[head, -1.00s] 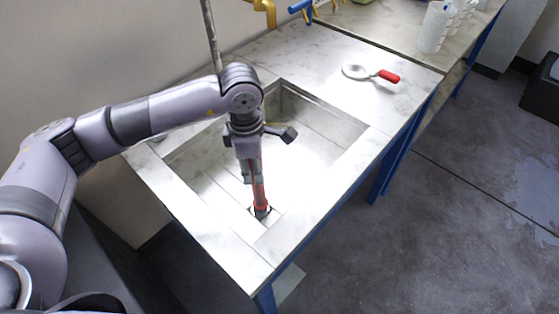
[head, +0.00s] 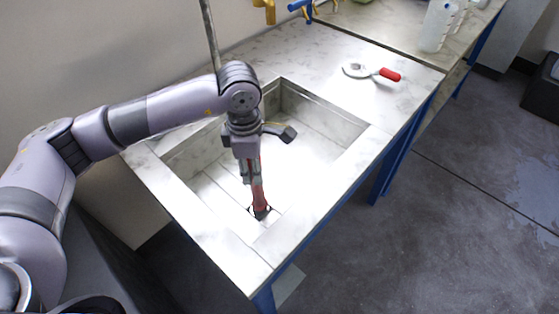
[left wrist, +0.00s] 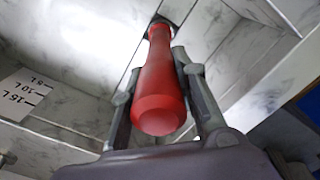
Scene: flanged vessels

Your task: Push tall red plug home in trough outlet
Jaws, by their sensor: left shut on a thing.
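The tall red plug (head: 259,199) stands at the near end of the trough, its lower end at the dark outlet (head: 262,212) in the trough floor. My left gripper (head: 251,178) comes down from above and is shut on the upper part of the red plug. In the left wrist view the red plug (left wrist: 160,95) lies between the two fingers, its wide end toward the camera and its narrow end at the outlet. How deep the plug sits in the outlet cannot be told. My right gripper is not in view.
The marble trough (head: 330,170) has raised walls around the plug. White bottles (head: 437,25) stand farther back. Yellow taps (head: 264,10) and a thin upright pole (head: 210,35) are at the back.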

